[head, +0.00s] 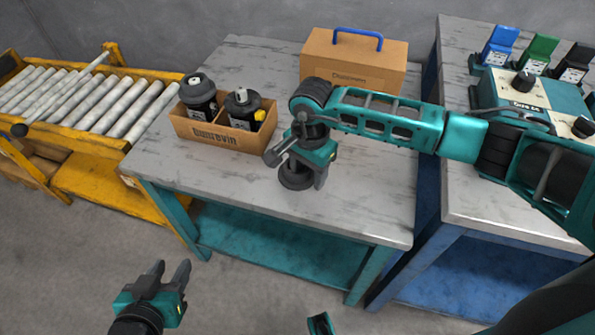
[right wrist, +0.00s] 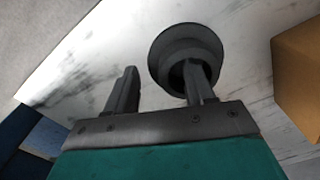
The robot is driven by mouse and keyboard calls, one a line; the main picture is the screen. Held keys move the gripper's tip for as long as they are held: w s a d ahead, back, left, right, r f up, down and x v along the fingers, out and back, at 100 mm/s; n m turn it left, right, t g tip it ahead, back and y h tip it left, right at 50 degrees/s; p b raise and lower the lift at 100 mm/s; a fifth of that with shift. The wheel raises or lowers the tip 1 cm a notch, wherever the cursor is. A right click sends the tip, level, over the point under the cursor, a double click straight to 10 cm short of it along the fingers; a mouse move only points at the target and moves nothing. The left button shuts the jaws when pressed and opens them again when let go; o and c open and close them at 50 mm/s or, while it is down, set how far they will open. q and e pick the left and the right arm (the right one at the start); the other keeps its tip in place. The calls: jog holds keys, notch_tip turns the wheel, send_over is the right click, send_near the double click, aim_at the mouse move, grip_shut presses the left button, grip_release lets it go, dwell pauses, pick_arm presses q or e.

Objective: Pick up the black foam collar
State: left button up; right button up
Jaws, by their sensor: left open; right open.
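The black foam collar (head: 297,179) stands on the grey worktable, just right of the front of the open cardboard tray. In the right wrist view it is a dark round piece (right wrist: 186,45) with a wide rim and a dark opening. My right gripper (head: 298,165) is open at the collar and partly hides it. In the right wrist view, one finger of the right gripper (right wrist: 163,77) overlaps the collar's opening and the other is clear of it to the left. I cannot tell whether that finger touches it. My left gripper (head: 168,272) is open and empty, low in front of the table.
The cardboard tray (head: 222,137) holds two black motor-like units (head: 198,93). A closed cardboard box (head: 354,64) with a blue handle stands behind. A roller conveyor (head: 90,105) is at left. A blue-legged table (head: 480,190) with a control box (head: 515,92) is at right. The worktable's front right is clear.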

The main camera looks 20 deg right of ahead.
jog(key=shift+f, duration=0.25)
grip_shut()
jog(key=shift+r, duration=0.1)
dwell(0.3)
